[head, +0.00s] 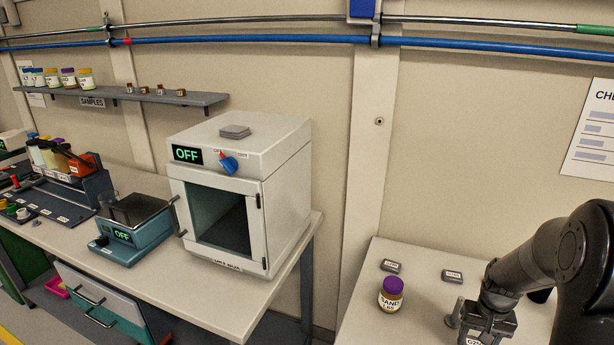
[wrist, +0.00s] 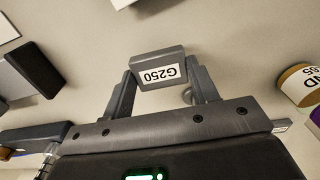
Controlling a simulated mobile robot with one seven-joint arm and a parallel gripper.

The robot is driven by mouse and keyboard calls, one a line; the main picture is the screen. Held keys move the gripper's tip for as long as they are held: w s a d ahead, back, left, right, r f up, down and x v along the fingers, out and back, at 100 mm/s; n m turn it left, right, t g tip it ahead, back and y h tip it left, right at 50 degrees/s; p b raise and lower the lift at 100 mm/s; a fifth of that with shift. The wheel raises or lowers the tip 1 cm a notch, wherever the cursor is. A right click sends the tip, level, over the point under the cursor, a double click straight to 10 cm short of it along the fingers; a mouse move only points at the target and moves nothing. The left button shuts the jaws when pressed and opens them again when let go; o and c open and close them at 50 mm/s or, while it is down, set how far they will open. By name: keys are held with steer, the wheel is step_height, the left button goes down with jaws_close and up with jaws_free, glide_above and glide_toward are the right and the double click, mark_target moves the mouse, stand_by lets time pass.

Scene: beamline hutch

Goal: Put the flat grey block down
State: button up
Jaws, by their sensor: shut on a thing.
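My gripper (head: 482,326) is low over the right-hand table in the head view, at the lower right. In the wrist view my gripper (wrist: 160,80) is shut on a flat grey block (wrist: 143,58) with a white G250 label, its two fingers on either side. The label reads upside down there. In the head view the held block is mostly hidden by the gripper; only a bit of label shows at the bottom. I cannot tell whether the block touches the tabletop.
A purple-lidded sand jar (head: 391,294) stands left of my gripper; it also shows in the wrist view (wrist: 299,84). Two small grey labelled blocks, one left (head: 390,265) and one right (head: 452,275), lie farther back. An oven (head: 240,190) stands on the left bench. Bare tabletop (head: 420,315) lies between jar and gripper.

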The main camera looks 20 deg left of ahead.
steer(key=w+d+f, duration=0.2)
steer(key=shift+w+d+f, duration=0.15)
steer(key=shift+w+d, duration=0.15)
steer(key=shift+w, duration=0.1)
steer(key=a+r+n, duration=0.2)
steer(key=a+r, duration=0.2)
steer(key=a, duration=0.6)
steer(key=a+r+n, duration=0.3)
steer(key=a, duration=0.8)
steer(key=a+r+n, duration=0.2)
steer(key=a+r, duration=0.2)
steer(key=a, duration=0.6)
steer(key=s+a+r+n, duration=0.35)
steer(key=s+a, duration=0.35)
steer(key=a, duration=0.5)
steer(key=s+a+r+n, duration=0.2)
steer(key=s+a+n, duration=0.2)
steer(key=s+a, duration=0.55)
steer(key=s+a+r+n, duration=0.2)
steer(key=s+a+n, duration=0.2)
steer(key=a, duration=1.1)
glide_above(200, 291)
steer(key=shift+m, duration=0.35)
step_height(200, 291, down, 4)
steer(key=shift+d+f, duration=0.1)
steer(key=shift+f, duration=4.95)
